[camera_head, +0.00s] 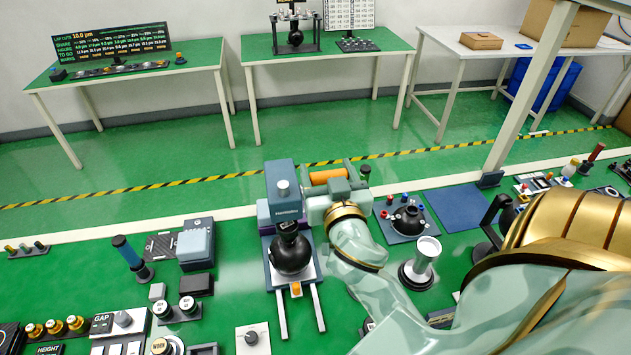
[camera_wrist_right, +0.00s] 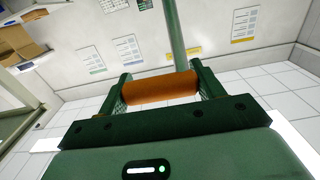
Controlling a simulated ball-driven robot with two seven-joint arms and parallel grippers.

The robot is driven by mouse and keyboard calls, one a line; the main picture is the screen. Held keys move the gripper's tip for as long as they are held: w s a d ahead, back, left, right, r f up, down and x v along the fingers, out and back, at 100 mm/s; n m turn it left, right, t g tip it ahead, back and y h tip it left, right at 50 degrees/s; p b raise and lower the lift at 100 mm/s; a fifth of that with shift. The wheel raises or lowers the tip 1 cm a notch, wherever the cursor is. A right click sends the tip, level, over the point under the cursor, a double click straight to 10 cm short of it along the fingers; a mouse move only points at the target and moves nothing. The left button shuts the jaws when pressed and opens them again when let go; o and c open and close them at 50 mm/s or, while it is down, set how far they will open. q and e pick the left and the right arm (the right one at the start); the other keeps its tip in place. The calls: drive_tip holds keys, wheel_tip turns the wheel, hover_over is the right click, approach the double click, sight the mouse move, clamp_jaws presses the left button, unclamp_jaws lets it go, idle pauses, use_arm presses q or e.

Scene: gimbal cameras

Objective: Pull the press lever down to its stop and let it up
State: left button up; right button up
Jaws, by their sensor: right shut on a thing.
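The press (camera_head: 283,205) stands on the green bench in the head view, a blue-grey upright with a black round body on a pale plate below its head. The press lever's orange grip (camera_head: 328,176) is just right of the press head, lying roughly level. My right gripper (camera_head: 331,183) is shut on this grip, with a finger at each end of it. In the right wrist view the orange grip (camera_wrist_right: 158,89) lies across between the two green fingers. The lever's joint with the press is hidden. My left gripper is not in view.
A black ball-like device (camera_head: 408,218) and a white-topped stand (camera_head: 424,255) are right of my right forearm. A bare blue mat (camera_head: 455,207) lies further right.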

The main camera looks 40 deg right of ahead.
drive_tip(key=shift+w+d+r+p, duration=0.25)
drive_tip(key=shift+w+r+p, duration=0.1)
drive_tip(key=shift+w+p, duration=0.1)
drive_tip(key=shift+w+d+r+p, duration=0.25)
drive_tip(key=shift+w+r+p, duration=0.05)
drive_tip(key=shift+w, duration=0.15)
drive_tip(key=shift+w+d+r+p, duration=0.3)
drive_tip(key=shift+w+p, duration=0.1)
drive_tip(key=shift+w, duration=0.15)
drive_tip(key=shift+w+d+r+p, duration=0.25)
drive_tip(key=shift+w+p, duration=0.15)
drive_tip(key=shift+w, duration=0.1)
